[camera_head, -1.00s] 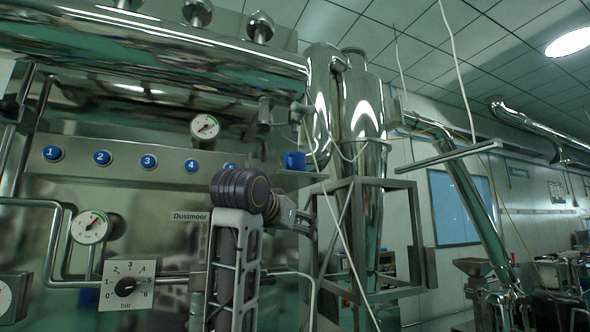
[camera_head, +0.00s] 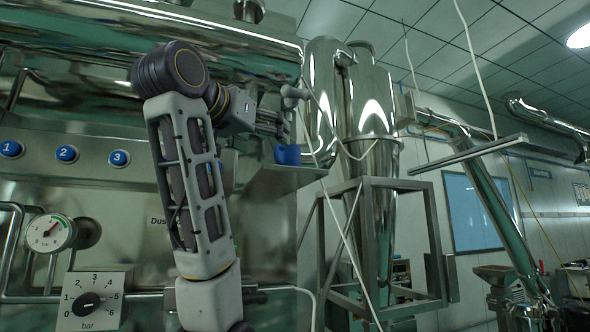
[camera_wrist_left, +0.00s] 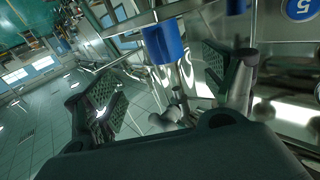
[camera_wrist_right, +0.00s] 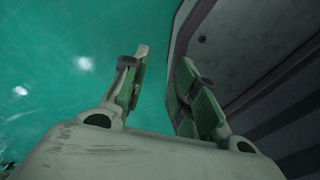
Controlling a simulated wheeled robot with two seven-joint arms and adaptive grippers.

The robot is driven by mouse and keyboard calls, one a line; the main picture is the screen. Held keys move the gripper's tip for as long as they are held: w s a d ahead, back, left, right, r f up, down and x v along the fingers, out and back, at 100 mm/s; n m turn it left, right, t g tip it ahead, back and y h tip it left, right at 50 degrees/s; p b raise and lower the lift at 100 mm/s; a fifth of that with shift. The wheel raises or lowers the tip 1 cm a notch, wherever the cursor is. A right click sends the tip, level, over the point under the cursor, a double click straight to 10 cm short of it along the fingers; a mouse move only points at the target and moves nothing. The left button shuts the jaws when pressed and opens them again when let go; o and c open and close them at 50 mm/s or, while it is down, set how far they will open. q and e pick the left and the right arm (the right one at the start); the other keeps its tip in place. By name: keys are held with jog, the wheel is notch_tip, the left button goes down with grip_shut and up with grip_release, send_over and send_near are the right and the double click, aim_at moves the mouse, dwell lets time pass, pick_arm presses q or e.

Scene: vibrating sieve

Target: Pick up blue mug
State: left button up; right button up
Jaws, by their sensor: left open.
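The blue mug (camera_head: 290,155) sits on a small metal shelf (camera_head: 277,181) at the right end of the machine panel in the head view. My left gripper (camera_head: 288,118) is just above and beside the mug there, partly overlapping it. In the left wrist view the mug (camera_wrist_left: 163,43) shows ahead, between the lines of the two open fingers of the left gripper (camera_wrist_left: 158,85). The fingers do not grip it. My right gripper (camera_wrist_right: 165,88) shows only in its own wrist view, with its fingers apart and nothing between them.
The steel panel carries numbered blue buttons (camera_head: 66,153), a pressure gauge (camera_head: 48,232) and a dial (camera_head: 92,300). A large pipe (camera_head: 90,48) runs above. A steel cyclone (camera_head: 372,110) in a metal frame (camera_head: 402,184) stands right of the shelf, with hanging cables nearby.

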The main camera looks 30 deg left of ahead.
aim_at(285, 148)
pick_arm(q)
jog(key=w+p, duration=0.1)
jog(key=w, duration=0.1)
jog(key=w+p, duration=0.1)
jog(key=w, duration=0.2)
jog(key=w+a+r+p, duration=0.1)
jog(key=w+p, duration=0.1)
jog(key=shift+w, duration=0.45)
pick_arm(e)
jog(key=r, duration=0.1)
jog(key=a+r, duration=0.2)
jog(key=r, duration=0.1)
jog(key=shift+s+a, duration=0.1)
jog(key=shift+s, duration=0.15)
